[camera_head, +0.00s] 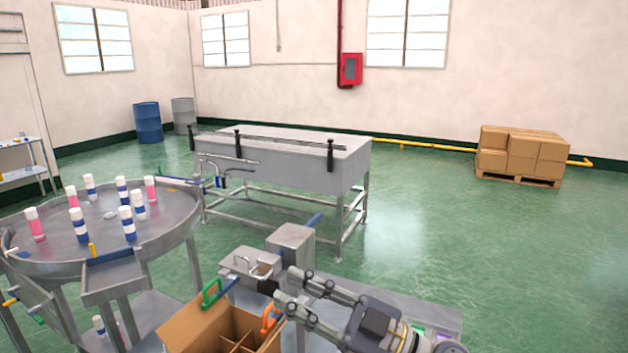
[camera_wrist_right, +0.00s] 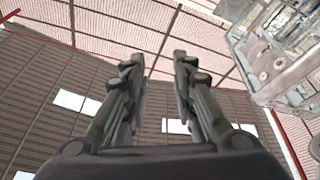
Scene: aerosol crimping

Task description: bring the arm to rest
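My right gripper (camera_head: 287,288) reaches in from the lower right in the head view, above the grey bench beside the cardboard box. Its two fingers are apart with nothing between them. In the right wrist view the gripper (camera_wrist_right: 158,60) is also open and empty, with the roof and upper walls behind it. My left gripper is not in view.
A divided cardboard box (camera_head: 195,328) stands left of the right gripper. A grey machine block (camera_head: 292,245) stands just behind it. A round metal table (camera_head: 165,222) with several aerosol cans is at left. Open green floor (camera_head: 440,240) lies at right.

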